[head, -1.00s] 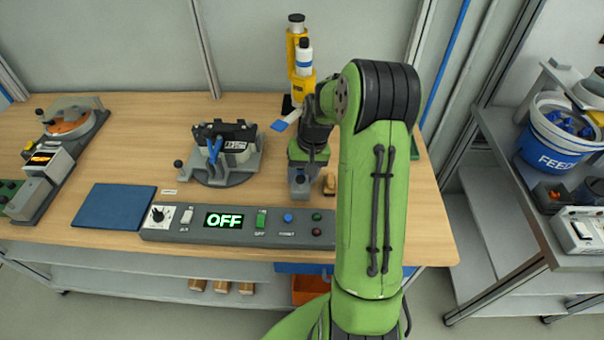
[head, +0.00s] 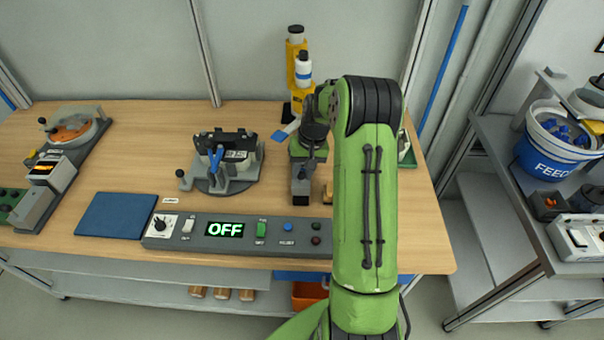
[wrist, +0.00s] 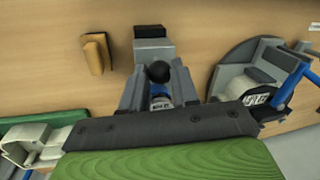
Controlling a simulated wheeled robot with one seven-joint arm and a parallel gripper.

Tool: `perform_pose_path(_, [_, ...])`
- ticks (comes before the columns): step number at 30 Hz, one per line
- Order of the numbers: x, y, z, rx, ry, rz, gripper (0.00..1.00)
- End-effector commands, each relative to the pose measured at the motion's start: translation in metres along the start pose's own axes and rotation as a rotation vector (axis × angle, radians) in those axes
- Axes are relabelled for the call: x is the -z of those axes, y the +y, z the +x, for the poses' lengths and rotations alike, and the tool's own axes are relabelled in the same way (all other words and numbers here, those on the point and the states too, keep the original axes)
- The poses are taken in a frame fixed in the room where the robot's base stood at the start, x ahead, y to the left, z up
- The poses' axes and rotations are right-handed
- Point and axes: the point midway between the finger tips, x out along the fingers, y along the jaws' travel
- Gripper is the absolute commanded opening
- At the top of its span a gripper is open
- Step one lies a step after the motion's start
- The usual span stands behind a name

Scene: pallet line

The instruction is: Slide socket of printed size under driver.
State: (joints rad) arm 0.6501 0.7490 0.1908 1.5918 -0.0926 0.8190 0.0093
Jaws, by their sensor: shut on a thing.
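My gripper (wrist: 158,76) is shut on a round black knob (wrist: 158,72), with one finger on either side. The knob is beside a grey block (wrist: 152,50), which also shows in the head view (head: 301,190). A small part with a light printed face (wrist: 161,103) shows between the fingers; its print is too small to read. In the head view my gripper (head: 304,155) is low over the bench, partly hidden by my green arm. Behind it stands a yellow upright (head: 295,55) that may be the driver; its lower part is hidden. No socket is clearly visible.
A grey round fixture (head: 222,178) with blue handles and a printed label stands left of my gripper. A control panel (head: 190,240) reading OFF runs along the front. A small wooden block (wrist: 97,52) lies close by. A blue mat (head: 115,217) is at left.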

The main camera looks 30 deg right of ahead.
Motion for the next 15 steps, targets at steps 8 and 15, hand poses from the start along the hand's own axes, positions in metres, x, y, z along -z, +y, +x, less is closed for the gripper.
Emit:
perform_pose_path(8, [-0.0001,-0.0003,-0.0004,0.0,0.001,-0.002,0.43])
perform_pose_path(15, [-0.0004,-0.0001,0.0001,0.0,0.0,-0.001,0.54])
